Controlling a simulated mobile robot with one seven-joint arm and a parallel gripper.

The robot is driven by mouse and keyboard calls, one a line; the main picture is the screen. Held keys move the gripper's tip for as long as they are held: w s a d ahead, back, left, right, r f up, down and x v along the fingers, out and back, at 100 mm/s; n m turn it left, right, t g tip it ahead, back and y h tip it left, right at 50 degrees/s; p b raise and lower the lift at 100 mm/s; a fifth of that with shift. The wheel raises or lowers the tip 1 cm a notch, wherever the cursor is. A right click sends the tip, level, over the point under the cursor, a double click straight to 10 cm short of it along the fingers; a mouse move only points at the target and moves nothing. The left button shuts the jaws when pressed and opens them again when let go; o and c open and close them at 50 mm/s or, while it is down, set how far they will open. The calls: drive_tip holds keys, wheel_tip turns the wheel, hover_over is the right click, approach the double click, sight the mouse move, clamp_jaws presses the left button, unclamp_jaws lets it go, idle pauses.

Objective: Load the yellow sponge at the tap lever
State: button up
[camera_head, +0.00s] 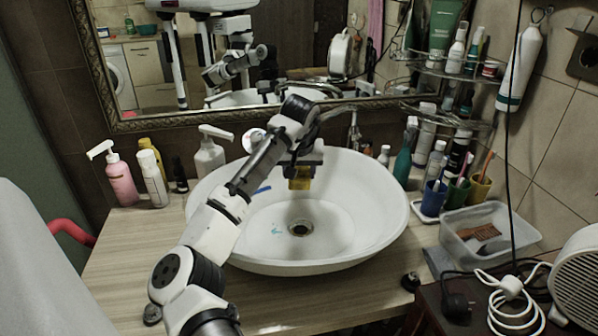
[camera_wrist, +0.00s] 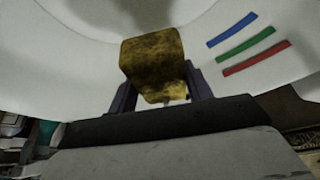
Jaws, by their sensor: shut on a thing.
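The yellow sponge (camera_head: 300,178) is held in my gripper (camera_head: 301,172) above the white vessel basin (camera_head: 370,225). In the wrist view the sponge (camera_wrist: 152,62) sits between the two dark fingers of my gripper (camera_wrist: 160,90), which is shut on it. The sponge looks stained with dark patches. The tap (camera_head: 354,130) stands at the back right of the basin, partly hidden by my arm. I cannot make out the lever clearly.
Bottles, including a pink one (camera_head: 122,180), stand left of the basin. Cups with toothbrushes (camera_head: 434,197) and a clear plastic bin (camera_head: 490,232) stand to the right. A framed mirror (camera_head: 250,110) is behind. The wooden counter (camera_head: 130,270) is clear at front left.

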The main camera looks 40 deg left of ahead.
drive_tip(key=shift+s, duration=0.1)
drive_tip(key=s+d+b, duration=0.2)
drive_tip(key=s+d, duration=0.1)
drive_tip(key=s, duration=0.4)
drive_tip(key=shift+d, duration=0.25)
idle(1.4)
drive_tip(key=s+d+r+p, duration=0.2)
drive_tip(key=s+r+p, duration=0.1)
drive_tip(key=s+r, duration=0.1)
drive_tip(key=shift+s, duration=0.25)
idle(0.3)
idle(0.6)
